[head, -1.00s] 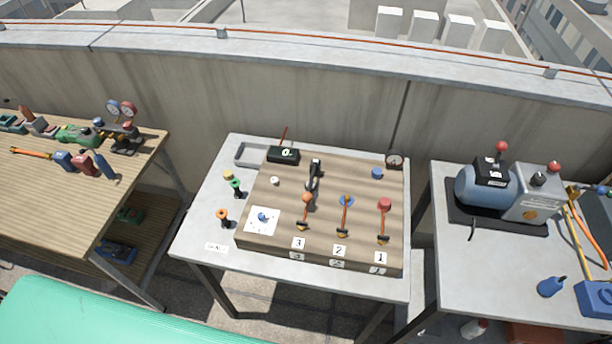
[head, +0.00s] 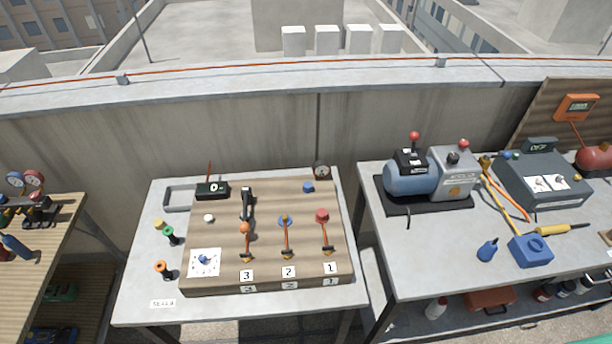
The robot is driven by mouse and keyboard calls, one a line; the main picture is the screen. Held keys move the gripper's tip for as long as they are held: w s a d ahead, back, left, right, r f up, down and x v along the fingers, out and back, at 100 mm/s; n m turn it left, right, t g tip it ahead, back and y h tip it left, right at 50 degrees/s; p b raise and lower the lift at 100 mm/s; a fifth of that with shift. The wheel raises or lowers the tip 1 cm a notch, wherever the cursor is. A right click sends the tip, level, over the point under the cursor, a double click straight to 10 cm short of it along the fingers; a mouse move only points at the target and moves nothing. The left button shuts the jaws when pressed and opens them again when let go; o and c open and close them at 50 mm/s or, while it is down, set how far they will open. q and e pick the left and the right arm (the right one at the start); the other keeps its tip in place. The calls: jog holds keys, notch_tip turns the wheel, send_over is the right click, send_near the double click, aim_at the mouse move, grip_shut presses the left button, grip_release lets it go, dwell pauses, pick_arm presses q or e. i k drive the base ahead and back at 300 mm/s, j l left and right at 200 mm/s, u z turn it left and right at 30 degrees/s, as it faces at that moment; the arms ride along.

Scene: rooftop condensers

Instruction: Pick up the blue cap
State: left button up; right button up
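A small blue cap (head: 308,187) sits at the far right of the brown wooden board (head: 265,195), which lies on the middle grey table (head: 140,270). The cap is just left of and in front of a dark round gauge (head: 322,171). Another blue round piece (head: 285,219) is at the head of the orange-handled item in lane 2. A small blue piece (head: 203,259) also shows on the white card (head: 214,269). Neither of my grippers is in view.
A red round piece (head: 322,215) is in lane 1 and an orange one (head: 244,228) in lane 3. A black display box (head: 213,190) is at the back left. A right table (head: 405,235) bears a blue-grey pump (head: 410,178). A concrete wall (head: 130,140) runs behind.

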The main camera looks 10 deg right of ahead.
aim_at(308, 186)
jog(key=l+u, duration=0.4)
jog(key=k+l+u, duration=0.15)
jog(key=l+u, duration=0.15)
jog(key=u, duration=0.15)
